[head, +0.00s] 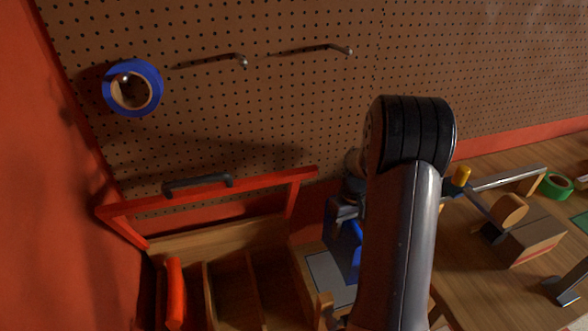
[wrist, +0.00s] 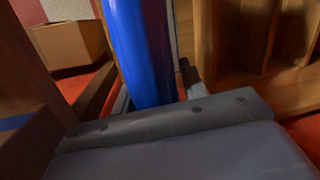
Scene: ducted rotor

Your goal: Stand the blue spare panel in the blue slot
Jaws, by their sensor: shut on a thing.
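The blue spare panel (wrist: 138,50) rises between the fingers of my gripper (wrist: 155,92) in the wrist view, and the gripper is shut on it. It looks roughly upright, slightly tilted in that picture. In the head view a small part of the blue panel (head: 357,242) shows just left of my arm, which hides most of it and the gripper. The panel's lower end is hidden by the gripper body in the wrist view. I cannot make out the blue slot for certain; a blue strip (wrist: 14,124) shows on wood at the wrist view's left edge.
A wooden rack with dividers (head: 252,277) stands left of the arm, near a red frame with a black handle (head: 198,184). A pale plate (head: 328,272) lies beside it. Blue tape (head: 133,88) hangs on the pegboard. A cardboard box (head: 535,243) sits on the right-hand bench.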

